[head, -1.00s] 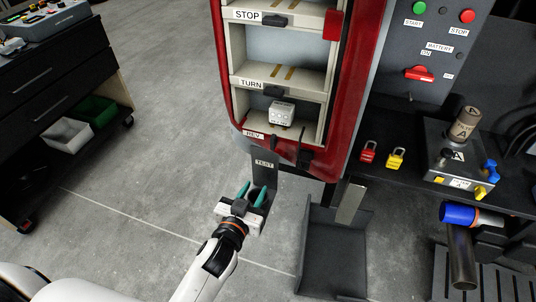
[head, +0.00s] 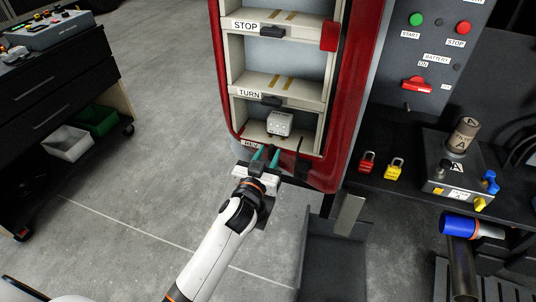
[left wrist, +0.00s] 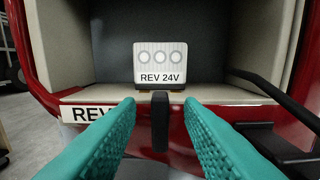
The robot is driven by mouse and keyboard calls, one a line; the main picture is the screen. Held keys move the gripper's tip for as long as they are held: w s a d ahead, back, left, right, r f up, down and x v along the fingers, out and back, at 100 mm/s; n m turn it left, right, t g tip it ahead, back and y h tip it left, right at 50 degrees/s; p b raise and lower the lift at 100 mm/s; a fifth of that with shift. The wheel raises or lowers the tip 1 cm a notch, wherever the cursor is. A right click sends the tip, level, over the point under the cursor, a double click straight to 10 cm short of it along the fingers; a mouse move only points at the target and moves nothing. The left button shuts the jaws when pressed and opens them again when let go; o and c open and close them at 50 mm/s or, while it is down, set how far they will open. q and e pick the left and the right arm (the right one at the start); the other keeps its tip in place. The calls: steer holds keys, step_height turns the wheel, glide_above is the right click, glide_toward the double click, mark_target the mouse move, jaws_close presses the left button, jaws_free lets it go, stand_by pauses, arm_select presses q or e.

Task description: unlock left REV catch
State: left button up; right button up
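The REV compartment's left catch is a short black upright tab (left wrist: 160,120) at the front lip, near the REV label (left wrist: 88,114). In the left wrist view it stands between the two teal fingers of my left gripper (left wrist: 160,102), with a gap on each side. In the head view my left gripper (head: 266,152) is at the bottom lip of the red cabinet, and the catch is hard to make out there. The gripper is open. A white block marked REV 24V (left wrist: 160,62) sits just behind the catch; it also shows in the head view (head: 280,123). My right gripper is not in view.
A black bar (left wrist: 262,80) rises at the right of the compartment. The TURN shelf (head: 300,90) and STOP shelf (head: 300,30) are above. A bench with a red padlock (head: 367,163) and a yellow padlock (head: 394,170) stands right.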

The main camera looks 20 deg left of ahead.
arm_select(q)
steer(key=shift+w, duration=0.2)
steer(key=shift+c, duration=0.4)
jaws_close()
